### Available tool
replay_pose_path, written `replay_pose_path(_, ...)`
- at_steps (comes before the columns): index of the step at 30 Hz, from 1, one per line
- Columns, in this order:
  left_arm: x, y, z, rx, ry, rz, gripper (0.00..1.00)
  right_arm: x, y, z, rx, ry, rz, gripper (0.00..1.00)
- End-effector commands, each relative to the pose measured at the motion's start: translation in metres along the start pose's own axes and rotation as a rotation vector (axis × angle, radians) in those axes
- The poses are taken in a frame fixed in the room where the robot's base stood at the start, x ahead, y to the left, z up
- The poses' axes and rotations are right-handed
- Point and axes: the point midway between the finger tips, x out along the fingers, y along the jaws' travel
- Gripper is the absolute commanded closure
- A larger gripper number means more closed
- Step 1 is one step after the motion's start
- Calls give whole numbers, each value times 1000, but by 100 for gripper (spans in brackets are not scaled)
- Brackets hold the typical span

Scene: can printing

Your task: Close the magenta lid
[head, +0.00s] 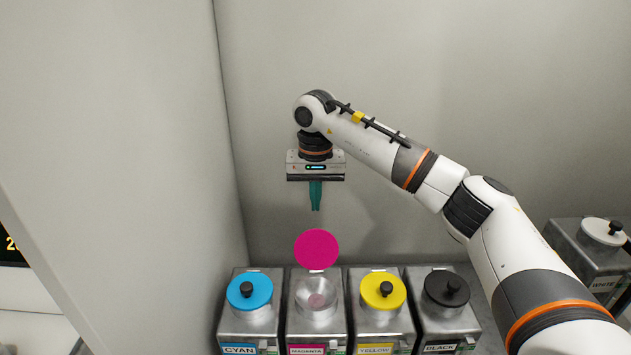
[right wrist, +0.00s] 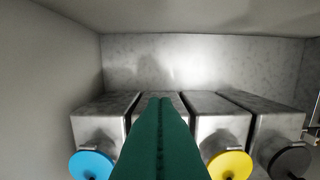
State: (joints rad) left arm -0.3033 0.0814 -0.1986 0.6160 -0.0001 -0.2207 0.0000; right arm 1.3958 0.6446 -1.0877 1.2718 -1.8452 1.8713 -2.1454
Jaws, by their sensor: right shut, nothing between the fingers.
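The magenta lid (head: 317,249) stands open and upright, hinged at the back of the magenta container (head: 305,341). The container's round opening below it is uncovered, with a pinkish patch inside. My right gripper (head: 315,208) points down above and behind the lid, apart from it, with its green fingers together and empty. In the right wrist view the green fingers (right wrist: 160,130) cover the middle, and the magenta lid is hidden behind them. My left gripper is not in view.
Cyan (head: 249,290), yellow (head: 383,290) and black (head: 447,288) lids lie closed on containers beside the magenta one. A white-lidded container (head: 600,240) stands at the far right. A wall (head: 130,150) rises close on the left.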

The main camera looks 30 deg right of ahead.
Motion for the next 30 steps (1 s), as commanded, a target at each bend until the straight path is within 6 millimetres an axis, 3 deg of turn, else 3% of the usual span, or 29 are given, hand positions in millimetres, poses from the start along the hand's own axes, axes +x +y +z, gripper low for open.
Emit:
replay_pose_path(6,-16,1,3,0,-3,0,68,46,-1,-1,1,4,-2,100)
replay_pose_path(15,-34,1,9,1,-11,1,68,32,-1,-33,-1,0,-1,100)
replay_pose_path(30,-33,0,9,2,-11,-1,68,32,0,-37,1,-3,0,100)
